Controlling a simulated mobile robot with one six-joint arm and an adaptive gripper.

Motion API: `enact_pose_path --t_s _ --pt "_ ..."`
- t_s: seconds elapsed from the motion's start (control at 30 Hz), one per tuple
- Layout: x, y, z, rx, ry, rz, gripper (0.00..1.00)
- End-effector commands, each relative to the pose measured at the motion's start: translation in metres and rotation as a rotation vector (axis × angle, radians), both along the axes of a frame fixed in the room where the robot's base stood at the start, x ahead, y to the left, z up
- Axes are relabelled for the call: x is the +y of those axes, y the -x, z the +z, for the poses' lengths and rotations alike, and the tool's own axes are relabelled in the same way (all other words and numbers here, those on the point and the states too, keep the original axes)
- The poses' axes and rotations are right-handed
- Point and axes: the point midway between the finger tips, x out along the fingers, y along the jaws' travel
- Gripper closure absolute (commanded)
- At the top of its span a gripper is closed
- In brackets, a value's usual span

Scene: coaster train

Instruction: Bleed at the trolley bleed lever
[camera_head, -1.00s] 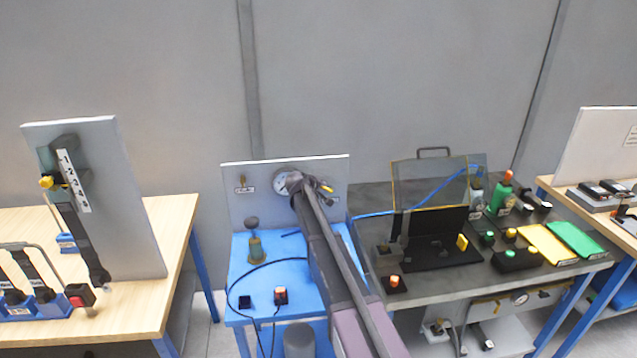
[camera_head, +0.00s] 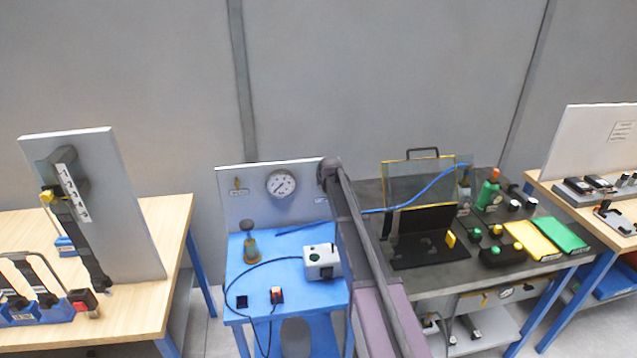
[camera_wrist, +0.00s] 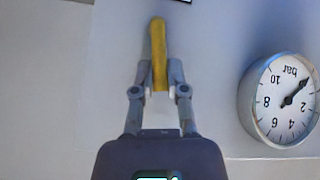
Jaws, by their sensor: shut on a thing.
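The yellow bleed lever (camera_wrist: 159,50) shows in the wrist view, pointing away from my gripper in front of the pale panel. My gripper (camera_wrist: 160,88) is shut on the lever's near end. The round gauge (camera_wrist: 281,100) is to the right in that view, with its dial upside down and its needle on the side beyond the 2. In the head view the gauge (camera_head: 281,184) is on the upright panel (camera_head: 232,208) of the blue trolley (camera_head: 235,303). My arm covers the panel's right end there, hiding the lever and my fingertips.
A dark bench (camera_head: 368,190) with a clear guard stands close right. A wooden table (camera_head: 180,222) stands left.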

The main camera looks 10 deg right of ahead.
Motion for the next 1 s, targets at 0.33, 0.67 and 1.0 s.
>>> enact_pose_path --t_s 0.33,0.67,1.0 --pt "-0.0092 0.0023 -0.0008 0.009 -0.158 0.000 1.00" --pt "-0.0102 0.0027 -0.0003 0.011 -0.192 0.001 1.00" --pt "-0.0101 0.0026 -0.0001 0.009 -0.191 0.001 0.55"
